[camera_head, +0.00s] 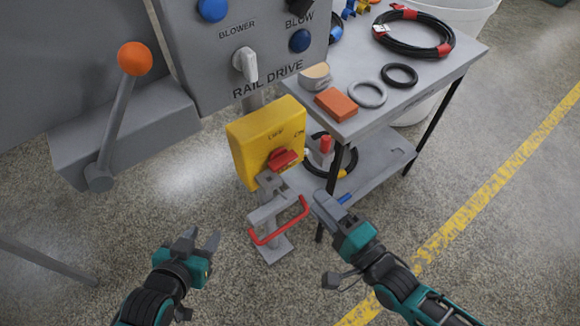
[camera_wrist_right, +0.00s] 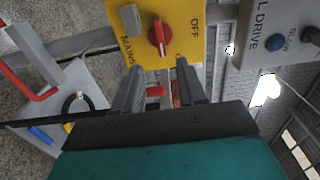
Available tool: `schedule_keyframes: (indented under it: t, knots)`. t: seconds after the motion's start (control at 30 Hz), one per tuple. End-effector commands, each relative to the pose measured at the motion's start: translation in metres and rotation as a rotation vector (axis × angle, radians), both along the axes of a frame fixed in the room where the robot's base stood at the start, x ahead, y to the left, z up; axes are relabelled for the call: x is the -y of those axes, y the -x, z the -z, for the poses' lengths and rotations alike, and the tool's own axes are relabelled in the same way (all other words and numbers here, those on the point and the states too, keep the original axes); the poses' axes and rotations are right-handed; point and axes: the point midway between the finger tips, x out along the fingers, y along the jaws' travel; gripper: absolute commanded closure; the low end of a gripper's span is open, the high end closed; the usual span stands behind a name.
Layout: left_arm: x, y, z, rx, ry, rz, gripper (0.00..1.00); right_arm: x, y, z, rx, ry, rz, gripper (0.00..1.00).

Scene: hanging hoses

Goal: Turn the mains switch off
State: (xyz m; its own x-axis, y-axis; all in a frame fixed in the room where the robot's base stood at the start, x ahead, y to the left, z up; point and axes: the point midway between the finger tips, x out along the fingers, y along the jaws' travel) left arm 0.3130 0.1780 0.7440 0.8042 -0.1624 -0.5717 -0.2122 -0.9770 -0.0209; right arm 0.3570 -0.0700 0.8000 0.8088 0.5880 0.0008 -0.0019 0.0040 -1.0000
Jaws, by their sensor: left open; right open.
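The mains switch is a yellow box (camera_head: 245,148) below the grey panel, with a red rotary knob (camera_head: 284,160) on its front. In the right wrist view, the yellow box (camera_wrist_right: 185,50) and red knob (camera_wrist_right: 159,36) lie ahead of the fingers, with a gap between. The knob's exact setting is hard to tell. My right gripper (camera_head: 325,207) is open and empty, below and right of the box; its fingers (camera_wrist_right: 159,88) also show in the wrist view. My left gripper (camera_head: 201,240) is open and empty, lower left of the box.
A grey stand with a red handle (camera_head: 281,222) is below the box. A grey cart (camera_head: 425,75) with hoses stands right. An orange-knobbed lever (camera_head: 120,115) is at left. The RAIL DRIVE panel (camera_head: 215,85) is above. The foreground floor is clear.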

Motion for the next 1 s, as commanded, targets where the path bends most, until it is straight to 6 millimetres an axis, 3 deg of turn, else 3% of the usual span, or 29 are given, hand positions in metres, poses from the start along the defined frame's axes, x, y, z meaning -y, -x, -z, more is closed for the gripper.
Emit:
schedule_keyframes:
  t: [0.3, 0.5, 1.0]
  knots:
    - [0.0, 0.0, 0.002, 0.001, 0.001, 0.001, 0.57, -0.04, -0.055, -0.001, 0.005, 0.0, 0.0, 0.6]
    - [0.001, -0.001, 0.004, 0.002, 0.001, 0.001, 0.57, -0.058, -0.08, 0.0, 0.004, 0.003, 0.0, 0.6]
    - [0.001, -0.004, 0.003, 0.009, 0.001, 0.001, 0.57, -0.066, -0.091, 0.0, 0.002, 0.004, 0.0, 0.61]
